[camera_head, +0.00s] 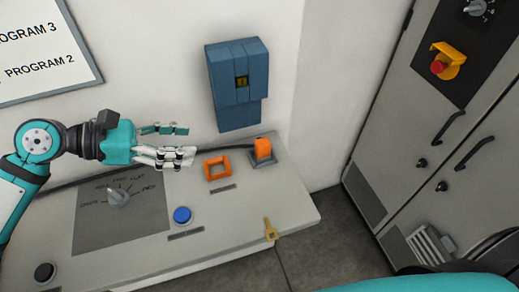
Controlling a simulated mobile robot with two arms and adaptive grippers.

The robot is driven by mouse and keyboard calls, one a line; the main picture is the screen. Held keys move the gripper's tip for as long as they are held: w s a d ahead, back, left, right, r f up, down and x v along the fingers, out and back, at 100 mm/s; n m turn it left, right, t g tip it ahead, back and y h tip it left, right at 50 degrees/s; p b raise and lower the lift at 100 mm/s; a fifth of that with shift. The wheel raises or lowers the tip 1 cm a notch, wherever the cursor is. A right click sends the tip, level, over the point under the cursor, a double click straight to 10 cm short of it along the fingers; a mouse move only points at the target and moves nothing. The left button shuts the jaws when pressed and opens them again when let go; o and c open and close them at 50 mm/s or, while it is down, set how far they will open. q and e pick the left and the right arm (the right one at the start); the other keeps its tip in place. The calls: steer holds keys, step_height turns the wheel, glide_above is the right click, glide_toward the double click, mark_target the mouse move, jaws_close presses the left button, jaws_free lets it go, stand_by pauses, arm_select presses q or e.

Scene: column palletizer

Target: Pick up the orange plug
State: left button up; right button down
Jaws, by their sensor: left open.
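The orange plug (263,149) stands at the back right of the grey console, on a dark base, with a black cable running left from it. An orange square frame (217,168) lies on the console just left of the plug. My left gripper (189,143) is open and empty above the console's back part. Its fingers point right toward the plug and are apart from it. My right gripper is not in view; only a teal piece of my own body shows at the bottom right.
The console (215,231) carries a rotary switch (118,197), a blue button (182,215), a black button (45,272) and a yellow key (270,230) at its front edge. A blue wall box (236,85) hangs behind. A grey cabinet (406,130) stands right, across open floor.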

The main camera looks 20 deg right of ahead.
arm_select(q)
steer(key=w+d+f, duration=0.1)
steer(key=p, duration=0.3)
glide_toward(259, 142)
steer(key=x, duration=0.4)
steer(key=shift+s+d+f, duration=0.1)
steer(key=shift+s+d, duration=0.15)
steer(key=shift+d, duration=0.35)
steer(key=p+x, duration=0.1)
steer(key=x, duration=0.3)
steer(key=shift+w+d+f+p, duration=0.2)
steer(key=shift+d+f+p, duration=0.05)
steer(key=shift+f+p, duration=0.05)
steer(key=shift+a, duration=0.1)
steer(key=shift+c, duration=0.9)
jaws_close()
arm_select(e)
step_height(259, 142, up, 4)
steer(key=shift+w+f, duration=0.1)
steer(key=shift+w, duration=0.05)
